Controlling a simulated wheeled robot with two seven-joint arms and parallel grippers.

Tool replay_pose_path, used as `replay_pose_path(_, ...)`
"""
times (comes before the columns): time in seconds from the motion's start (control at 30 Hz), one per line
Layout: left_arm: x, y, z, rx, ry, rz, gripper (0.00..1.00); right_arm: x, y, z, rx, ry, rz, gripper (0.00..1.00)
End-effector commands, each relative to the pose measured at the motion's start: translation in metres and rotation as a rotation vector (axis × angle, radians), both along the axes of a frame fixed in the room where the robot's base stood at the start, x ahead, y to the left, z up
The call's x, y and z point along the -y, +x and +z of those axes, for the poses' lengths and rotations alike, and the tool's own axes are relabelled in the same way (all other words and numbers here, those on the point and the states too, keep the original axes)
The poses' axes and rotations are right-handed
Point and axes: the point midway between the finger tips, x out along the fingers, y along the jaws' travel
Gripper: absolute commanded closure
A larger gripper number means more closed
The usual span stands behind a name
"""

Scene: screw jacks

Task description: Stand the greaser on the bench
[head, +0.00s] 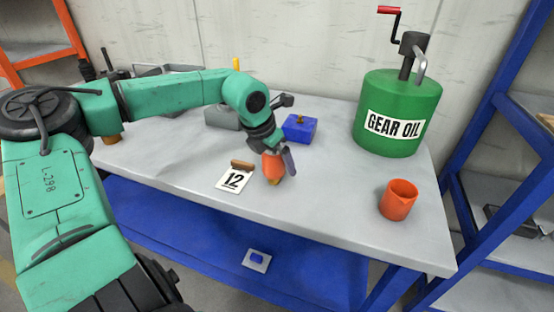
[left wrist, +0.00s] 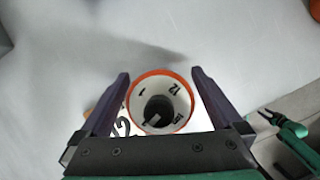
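The greaser (head: 272,166) is a small orange cylinder with a brassy tip pointing down. In the left wrist view the greaser (left wrist: 183,82) shows its orange rim and a white numbered dial with a dark centre. My left gripper (left wrist: 160,88) has a finger on each side of it and appears shut on it. In the head view my left gripper (head: 279,160) holds it roughly upright over the front of the grey bench (head: 330,205). I cannot tell whether the tip touches the bench.
A white "12" card (head: 234,181) and a brown piece (head: 242,165) lie left of the greaser. A blue block (head: 299,128) with a brass fitting stands behind. An orange cup (head: 398,200) and a green gear oil drum (head: 398,112) stand to the right. Bench between greaser and cup is clear.

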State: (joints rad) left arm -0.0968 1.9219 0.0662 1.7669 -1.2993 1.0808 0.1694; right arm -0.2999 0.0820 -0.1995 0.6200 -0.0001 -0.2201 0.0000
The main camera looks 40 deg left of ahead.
Motion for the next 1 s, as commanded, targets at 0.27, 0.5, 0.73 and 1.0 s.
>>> replay_pose_path(0.27, 0.0, -0.005, 0.02, 0.006, 0.0, 0.0, 0.0, -0.002, 0.0, 0.002, -0.001, 0.003, 0.0, 0.5)
replay_pose_path(0.5, -0.002, -0.027, 0.071, 0.008, 0.003, 0.0, 0.0, -0.003, 0.0, -0.002, -0.001, 0.004, 0.0, 0.5)
replay_pose_path(0.73, -0.003, -0.044, 0.109, 0.002, 0.001, 0.002, 0.0, -0.003, 0.0, -0.003, -0.001, 0.004, 0.0, 0.5)
replay_pose_path(1.0, -0.003, -0.046, 0.114, -0.001, 0.0, 0.0, 0.0, -0.003, 0.0, -0.003, -0.001, 0.004, -0.001, 0.5)
